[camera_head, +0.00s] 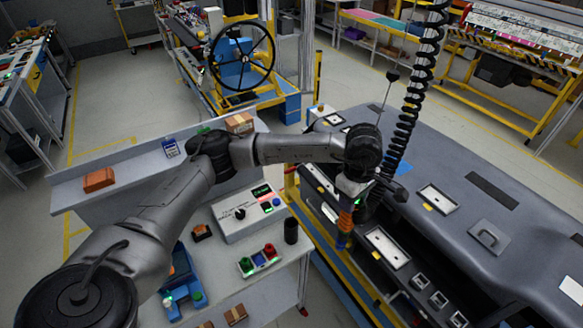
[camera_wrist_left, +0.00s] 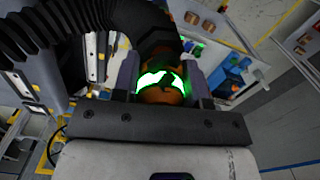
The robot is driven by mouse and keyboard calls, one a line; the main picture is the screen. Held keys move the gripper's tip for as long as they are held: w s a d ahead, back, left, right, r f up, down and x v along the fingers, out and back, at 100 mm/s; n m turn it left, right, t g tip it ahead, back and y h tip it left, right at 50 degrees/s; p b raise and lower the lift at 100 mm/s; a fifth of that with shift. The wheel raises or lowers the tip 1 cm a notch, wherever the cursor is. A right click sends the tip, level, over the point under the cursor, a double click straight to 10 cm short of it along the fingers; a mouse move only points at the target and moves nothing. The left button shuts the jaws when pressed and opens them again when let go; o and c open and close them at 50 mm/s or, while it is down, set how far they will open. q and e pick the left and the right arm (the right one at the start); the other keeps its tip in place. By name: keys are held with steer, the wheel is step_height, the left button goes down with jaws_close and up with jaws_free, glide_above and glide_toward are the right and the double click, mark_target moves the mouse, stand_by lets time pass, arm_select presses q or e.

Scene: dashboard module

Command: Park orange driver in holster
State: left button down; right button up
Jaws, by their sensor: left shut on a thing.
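My left gripper (camera_head: 352,196) reaches in from the left over the gap between bench and dashboard. It is shut on the orange driver (camera_head: 345,221), which hangs roughly upright with its lower end near the dashboard's near edge. In the left wrist view, the driver (camera_wrist_left: 160,94) shows orange with a glowing green band between the two fingers (camera_wrist_left: 160,82). A black coiled hose (camera_head: 405,110) runs down to the gripper area. A black cylindrical cup (camera_head: 291,230), which looks like the holster, stands on the bench to the left of the driver, apart from it. My right gripper is out of view.
The grey dashboard module (camera_head: 470,190) fills the right side. The bench holds a control box (camera_head: 246,213), a button box (camera_head: 259,261) with red and green buttons, and a blue fixture (camera_head: 182,285). A shelf (camera_head: 130,172) with small boxes runs behind.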

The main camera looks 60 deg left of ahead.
arm_select(q)
steer(key=s+a+f+n, duration=0.1)
steer(key=s+a+n, duration=0.1)
steer(key=a+n, duration=0.7)
steer(key=s+a+f+n+b, duration=0.1)
steer(key=s+a+f+n, duration=0.1)
steer(key=a+n, duration=0.8)
steer(key=shift+s+a+f+n+y, duration=0.3)
steer(key=shift+s+a, duration=0.4)
steer(key=shift+a, duration=0.1)
step_height(320, 180, down, 16)
steer(key=b, duration=1)
steer(key=shift+r, duration=0.15)
